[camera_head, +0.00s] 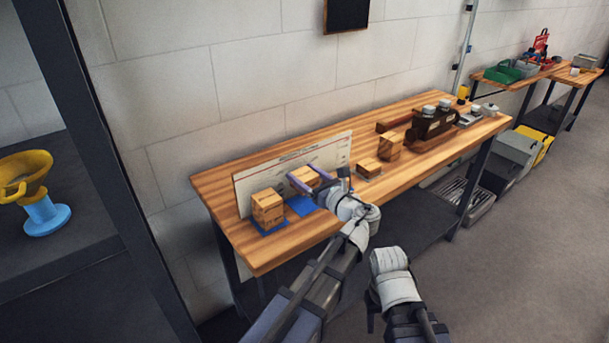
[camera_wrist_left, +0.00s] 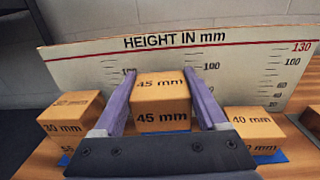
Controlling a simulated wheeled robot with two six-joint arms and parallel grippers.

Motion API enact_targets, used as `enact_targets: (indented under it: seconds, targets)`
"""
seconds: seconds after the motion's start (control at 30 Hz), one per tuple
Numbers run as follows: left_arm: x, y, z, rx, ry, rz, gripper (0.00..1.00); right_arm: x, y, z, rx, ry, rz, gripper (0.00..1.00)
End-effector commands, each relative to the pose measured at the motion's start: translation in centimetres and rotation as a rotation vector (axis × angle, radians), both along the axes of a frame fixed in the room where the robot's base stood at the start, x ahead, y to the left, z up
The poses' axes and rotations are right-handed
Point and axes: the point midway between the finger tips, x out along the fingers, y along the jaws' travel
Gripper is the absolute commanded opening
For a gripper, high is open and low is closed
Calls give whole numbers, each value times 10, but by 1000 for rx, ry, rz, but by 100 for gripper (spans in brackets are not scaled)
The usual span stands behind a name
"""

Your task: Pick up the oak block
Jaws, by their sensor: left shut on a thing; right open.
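My left gripper (camera_head: 304,181) is shut on a light-brown wooden block marked 45 mm (camera_wrist_left: 162,100), with one purple finger on each side of it. The held block also shows in the head view (camera_head: 306,176), in front of the height board (camera_head: 325,153). It appears raised above a bare blue pad (camera_head: 301,205). A similar wooden block marked 30 mm (camera_wrist_left: 68,117) stands to its left, and one marked 40 mm (camera_wrist_left: 254,130) to its right. No marking names the wood. My right arm is low in the head view; its fingers do not show.
The wooden bench (camera_head: 290,245) has free room along its front edge. A taller wooden block (camera_head: 390,144) and a dark brown holder with jars (camera_head: 432,124) stand farther right. A dark shelf at left holds a yellow and blue object (camera_head: 40,195).

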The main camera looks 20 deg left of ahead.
Motion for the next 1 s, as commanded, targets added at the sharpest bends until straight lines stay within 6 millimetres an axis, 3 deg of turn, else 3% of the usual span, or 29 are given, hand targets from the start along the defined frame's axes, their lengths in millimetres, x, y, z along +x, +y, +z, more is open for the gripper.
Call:
enact_targets:
  seconds: [0.03, 0.1, 0.5, 0.73, 1.0]
  targets:
    - [0, 0, 21, 0, 0, 0, 14, 0, 0, 21, 0, 0, 0, 50]
    - [0, 0, 35, 0, 0, 0, 14, 0, 0, 35, 0, 0, 0, 50]
    - [0, 0, 107, 0, 0, 0, 14, 0, 0, 106, 0, 0, -1, 50]
    - [0, 0, 120, 0, 0, 0, 14, 0, 0, 120, 0, 0, -1, 50]
    - [0, 0, 112, 0, 0, -2, 14, 0, 0, 111, 0, 0, -1, 50]
